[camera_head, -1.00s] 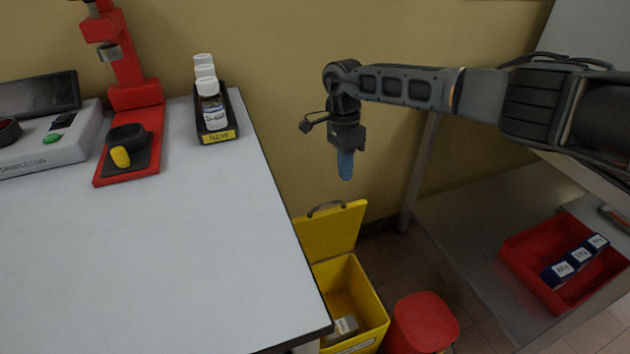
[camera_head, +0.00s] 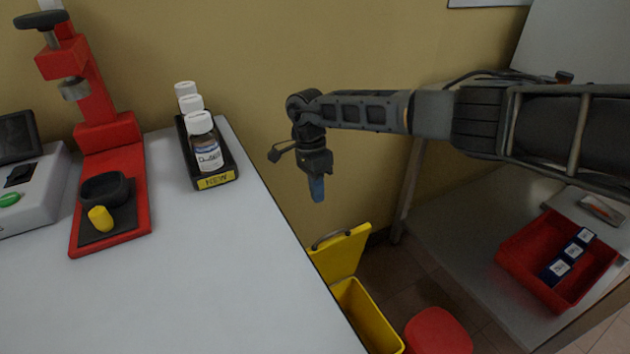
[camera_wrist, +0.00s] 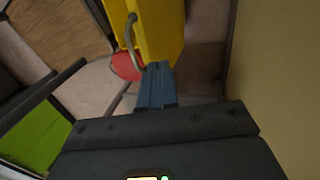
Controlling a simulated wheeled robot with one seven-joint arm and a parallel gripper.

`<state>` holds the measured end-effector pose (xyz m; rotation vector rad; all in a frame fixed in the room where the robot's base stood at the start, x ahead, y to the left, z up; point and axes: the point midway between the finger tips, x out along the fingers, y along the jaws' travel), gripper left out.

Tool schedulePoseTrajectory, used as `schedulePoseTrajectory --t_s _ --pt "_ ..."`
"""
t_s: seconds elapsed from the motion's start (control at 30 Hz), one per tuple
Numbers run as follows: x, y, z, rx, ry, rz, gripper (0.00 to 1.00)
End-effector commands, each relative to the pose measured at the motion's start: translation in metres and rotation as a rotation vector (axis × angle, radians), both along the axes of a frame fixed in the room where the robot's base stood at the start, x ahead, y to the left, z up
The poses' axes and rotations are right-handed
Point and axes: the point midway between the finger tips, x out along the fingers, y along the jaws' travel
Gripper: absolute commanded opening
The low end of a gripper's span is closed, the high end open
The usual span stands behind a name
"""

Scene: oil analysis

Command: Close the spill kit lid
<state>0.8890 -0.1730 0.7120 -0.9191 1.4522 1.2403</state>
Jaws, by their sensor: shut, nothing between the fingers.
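The yellow spill kit stands on the floor beside the table; its open box (camera_head: 364,316) shows in the head view, cut off at the bottom edge.
The table (camera_head: 200,285) edge lies left of the spill kit. A black tray of white-capped bottles (camera_head: 208,150) stands near that edge. A red stool or bin (camera_head: 438,332) is right of the kit. A red tray (camera_head: 530,262) sits on a grey surface at the right.

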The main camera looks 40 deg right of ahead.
Motion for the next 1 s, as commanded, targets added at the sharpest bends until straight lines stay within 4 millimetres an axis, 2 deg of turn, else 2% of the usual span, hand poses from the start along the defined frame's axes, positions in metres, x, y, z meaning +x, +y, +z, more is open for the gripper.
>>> schedulePoseTrajectory --t_s 0.03,0.23,0.53,1.0 --pt "-0.003 0.002 -0.012 0.003 0.001 -0.001 0.0" --pt "-0.012 0.003 -0.05 0.001 0.002 -0.001 0.0" --pt "-0.043 0.008 -0.056 0.001 -0.001 0.001 0.0" --pt "-0.048 0.01 -0.058 0.0 -0.002 0.0 0.0"
